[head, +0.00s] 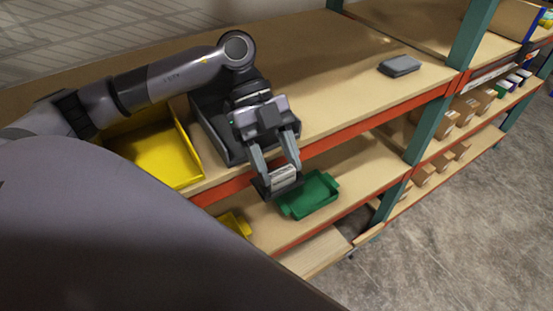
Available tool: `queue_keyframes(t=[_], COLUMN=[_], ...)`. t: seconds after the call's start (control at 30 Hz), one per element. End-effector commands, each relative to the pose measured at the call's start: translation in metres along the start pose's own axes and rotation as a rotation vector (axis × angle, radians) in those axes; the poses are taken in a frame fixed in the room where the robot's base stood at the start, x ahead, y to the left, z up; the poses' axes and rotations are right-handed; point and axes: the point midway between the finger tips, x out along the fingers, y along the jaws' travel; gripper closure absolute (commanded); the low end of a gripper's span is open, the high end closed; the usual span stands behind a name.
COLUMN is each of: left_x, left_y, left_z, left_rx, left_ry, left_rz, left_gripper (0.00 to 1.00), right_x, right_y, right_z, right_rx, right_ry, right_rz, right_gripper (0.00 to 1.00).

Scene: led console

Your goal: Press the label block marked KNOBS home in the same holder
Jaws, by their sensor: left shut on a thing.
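My left gripper (281,172) points down in front of the shelf's front edge, above the lower level. It is shut on a small light-grey block (284,173) between its two fingertips. A dark piece (267,190) shows around and below the block; I cannot tell whether it is the holder or part of the same thing. No lettering is readable, so the KNOBS mark cannot be made out. My right gripper is not in view.
A dark grey bin (210,130) and a yellow bin (153,158) stand on the upper shelf (335,90) by my left arm. A flat grey box (400,65) lies farther right. A green tray (309,194) and a yellow tray (235,222) are below.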

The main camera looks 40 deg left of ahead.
Motion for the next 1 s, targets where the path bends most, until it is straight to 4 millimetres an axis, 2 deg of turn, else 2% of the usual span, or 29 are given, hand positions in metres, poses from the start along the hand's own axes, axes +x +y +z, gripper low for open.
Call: queue_keyframes(t=[0.3,0.33,0.4,0.43,0.67,1.0], left_x=[0.003,0.003,0.003,0.003,-0.003,-0.056], left_y=[0.001,0.001,0.001,0.001,0.001,0.0], left_z=[0.002,0.002,0.002,0.002,0.002,0.001], left_rx=[-0.002,-0.002,-0.003,-0.002,-0.002,-0.002], left_ry=[-0.001,-0.001,-0.001,-0.001,-0.002,-0.002], left_rz=[0.005,0.005,0.005,0.005,0.004,-0.002], left_gripper=[0.75,0.43,0.2,0.16,0.16,0.16], right_x=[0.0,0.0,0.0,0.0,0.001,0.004], right_y=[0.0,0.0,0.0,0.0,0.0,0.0], right_z=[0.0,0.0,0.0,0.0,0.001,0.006], right_rx=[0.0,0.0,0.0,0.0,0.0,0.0], right_ry=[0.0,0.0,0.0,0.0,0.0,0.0], right_rz=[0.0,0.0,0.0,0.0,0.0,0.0], right_gripper=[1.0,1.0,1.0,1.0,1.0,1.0])
